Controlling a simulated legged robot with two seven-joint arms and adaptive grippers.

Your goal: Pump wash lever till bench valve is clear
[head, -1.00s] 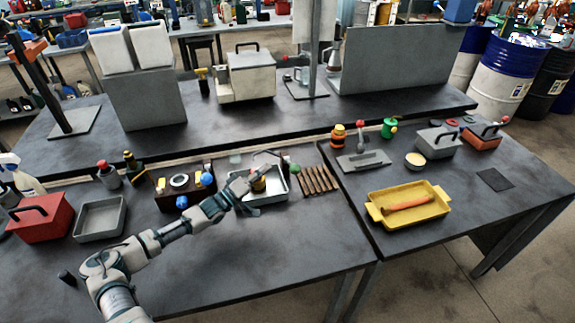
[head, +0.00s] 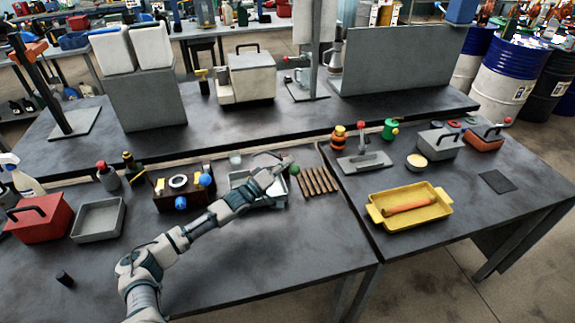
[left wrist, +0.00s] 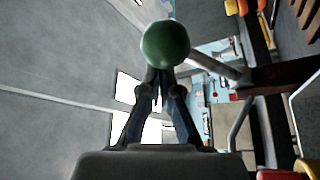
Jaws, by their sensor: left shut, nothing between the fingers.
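The wash lever's green ball knob (head: 294,169) is above the right edge of a grey wash tray (head: 236,180) in the head view. In the left wrist view the green knob (left wrist: 165,46) sits on a metal rod, right at the fingertips. My left gripper (head: 284,166) reaches over the tray to the knob. Its fingers (left wrist: 159,80) are closed together with nothing between them. I cannot tell whether they touch the knob. The bench valve is hidden behind my left gripper and forearm in the head view. My right gripper is not in view.
A wooden box (head: 166,196) with blue knobs stands left of the tray. Several brown sticks (head: 318,181) lie just right of the knob. A yellow tray (head: 436,202) holding an orange-brown cylinder is further right.

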